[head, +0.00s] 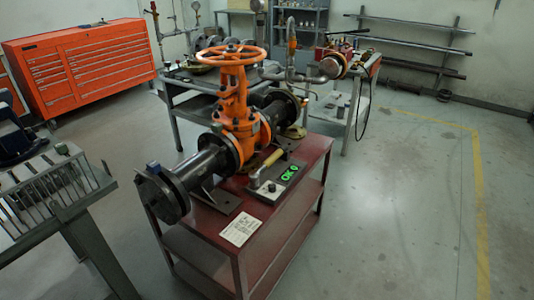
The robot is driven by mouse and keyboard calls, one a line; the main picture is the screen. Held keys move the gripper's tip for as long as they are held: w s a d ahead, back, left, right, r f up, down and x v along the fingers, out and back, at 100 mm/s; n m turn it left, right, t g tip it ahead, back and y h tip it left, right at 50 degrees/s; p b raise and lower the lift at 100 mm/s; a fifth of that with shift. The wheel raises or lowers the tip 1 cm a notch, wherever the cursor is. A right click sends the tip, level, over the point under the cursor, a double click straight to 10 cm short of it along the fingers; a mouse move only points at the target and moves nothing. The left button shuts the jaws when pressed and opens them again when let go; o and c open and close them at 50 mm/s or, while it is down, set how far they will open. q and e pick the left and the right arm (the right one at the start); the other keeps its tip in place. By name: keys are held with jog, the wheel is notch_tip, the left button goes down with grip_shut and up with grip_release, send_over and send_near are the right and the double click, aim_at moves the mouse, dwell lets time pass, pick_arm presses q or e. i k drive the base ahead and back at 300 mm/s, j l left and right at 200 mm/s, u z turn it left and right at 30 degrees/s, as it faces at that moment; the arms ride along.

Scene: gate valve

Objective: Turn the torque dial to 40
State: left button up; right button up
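A grey control box (280,182) lies on the front right part of the red cart's top. It has a green lit display (289,173) that seems to read "OK 0". A small round knob (272,187) on its near end may be the torque dial; its marks are too small to read. A pale yellow-handled tool (266,164) is beside the box, close to the valve. An orange gate valve (237,110) with a handwheel (232,55) stands on the cart. Neither of my grippers is in view.
The red cart (265,250) also holds a black flanged pipe (165,190) and a white printed card (240,229). A grey rack (60,195) stands at left. Behind are a workbench (195,100) and orange tool chest (85,65). The floor at right is clear.

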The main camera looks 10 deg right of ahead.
aim_at(272, 187)
jog(key=l, duration=0.6)
jog(key=i+l, duration=0.1)
jog(key=l, duration=0.45)
jog(key=i+l, duration=0.85)
jog(key=l, duration=0.15)
jog(key=i, duration=0.25)
